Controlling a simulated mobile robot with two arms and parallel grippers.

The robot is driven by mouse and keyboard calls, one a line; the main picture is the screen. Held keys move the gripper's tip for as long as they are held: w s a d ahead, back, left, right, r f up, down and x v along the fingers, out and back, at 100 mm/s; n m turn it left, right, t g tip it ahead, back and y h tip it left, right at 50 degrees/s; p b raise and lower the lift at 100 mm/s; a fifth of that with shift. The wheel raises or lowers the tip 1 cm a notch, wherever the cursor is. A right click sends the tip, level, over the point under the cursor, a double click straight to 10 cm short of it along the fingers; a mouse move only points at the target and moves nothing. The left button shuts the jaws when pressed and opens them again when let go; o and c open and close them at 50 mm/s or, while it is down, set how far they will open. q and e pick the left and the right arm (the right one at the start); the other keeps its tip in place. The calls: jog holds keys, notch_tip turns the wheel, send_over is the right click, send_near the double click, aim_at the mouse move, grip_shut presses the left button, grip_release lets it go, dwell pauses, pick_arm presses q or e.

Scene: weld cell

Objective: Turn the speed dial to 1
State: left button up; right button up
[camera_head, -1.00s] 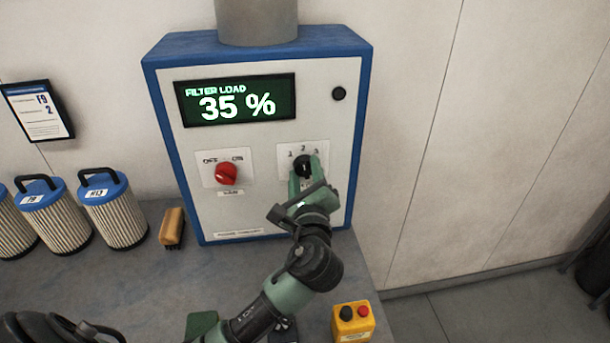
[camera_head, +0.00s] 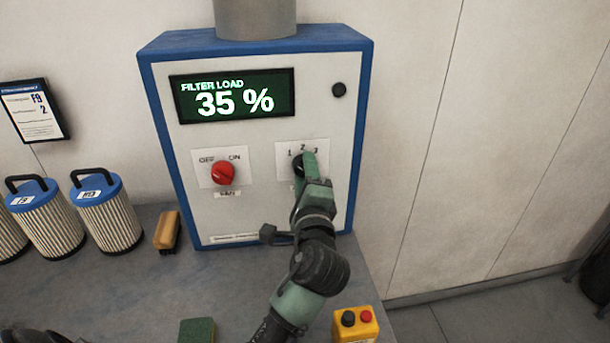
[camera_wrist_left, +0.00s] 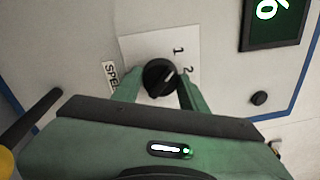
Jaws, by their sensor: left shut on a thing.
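The black speed dial (camera_head: 298,165) sits on a white plate marked 1, 2, 3 on the front of the control box. My left gripper (camera_head: 304,166) is shut on this dial and covers part of it. In the left wrist view the dial (camera_wrist_left: 160,77) is between the two green fingers of the left gripper (camera_wrist_left: 160,90). A pale pointer line on the dial faces the side where 1 and 2 are printed; its exact setting is hard to tell. The 3 is hidden there. My right gripper is not in view.
The box (camera_head: 262,213) also has a red fan switch (camera_head: 223,173) and a display (camera_head: 233,97) reading FILTER LOAD 35 %. Filter cartridges (camera_head: 108,218), a brush (camera_head: 167,231), a green pad (camera_head: 197,331) and a yellow button box (camera_head: 355,326) are on the bench.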

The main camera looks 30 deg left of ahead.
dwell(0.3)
pick_arm(q)
jog(key=o, duration=1.4)
jog(key=shift+c, duration=0.2)
jog(key=b+v, duration=0.2)
jog(key=v, duration=0.5)
jog(key=shift+s, duration=0.35)
jog(key=shift+d, duration=0.2)
